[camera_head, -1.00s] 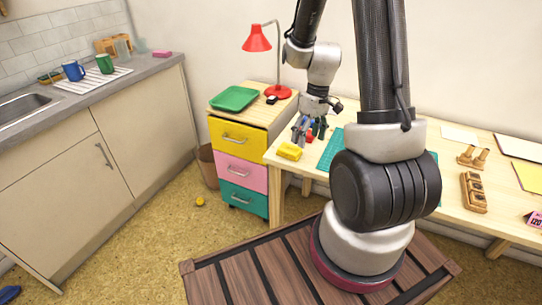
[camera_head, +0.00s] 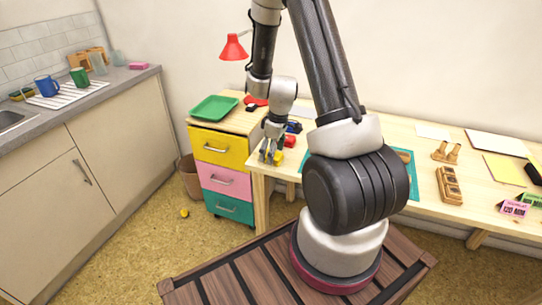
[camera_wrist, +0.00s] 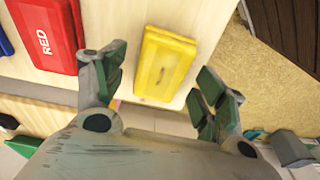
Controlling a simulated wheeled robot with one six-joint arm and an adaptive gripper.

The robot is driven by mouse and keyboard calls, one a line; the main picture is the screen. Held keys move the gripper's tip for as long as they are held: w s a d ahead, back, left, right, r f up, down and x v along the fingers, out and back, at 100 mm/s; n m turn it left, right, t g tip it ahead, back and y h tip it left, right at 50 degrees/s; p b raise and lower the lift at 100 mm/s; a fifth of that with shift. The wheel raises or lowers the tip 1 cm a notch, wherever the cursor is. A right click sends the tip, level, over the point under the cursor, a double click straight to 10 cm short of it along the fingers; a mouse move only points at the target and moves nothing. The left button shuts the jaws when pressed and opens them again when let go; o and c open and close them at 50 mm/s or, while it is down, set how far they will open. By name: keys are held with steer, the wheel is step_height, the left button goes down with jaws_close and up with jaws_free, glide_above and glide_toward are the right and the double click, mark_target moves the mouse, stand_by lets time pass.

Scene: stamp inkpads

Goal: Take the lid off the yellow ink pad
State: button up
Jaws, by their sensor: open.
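The yellow ink pad (camera_wrist: 165,65) is a flat rectangular case with its lid on. It lies on the wooden table near the table's edge. In the head view only part of the yellow pad (camera_head: 278,158) shows beside my fingers. My gripper (camera_head: 269,157) is low over the left end of the table. In the wrist view my gripper (camera_wrist: 162,72) is open, with one green-padded finger to each side of the pad and gaps between. I cannot tell the exact height of the fingertips above it.
A red ink pad (camera_wrist: 45,30) marked RED lies left of the yellow one in the wrist view, close to my left finger. A blue pad (camera_head: 294,127) lies farther back. The drawer unit with a green tray (camera_head: 214,107) stands left of the table. Floor shows beyond the table edge.

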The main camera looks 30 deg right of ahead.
steer(key=c, duration=0.9)
steer(key=shift+o, duration=0.2)
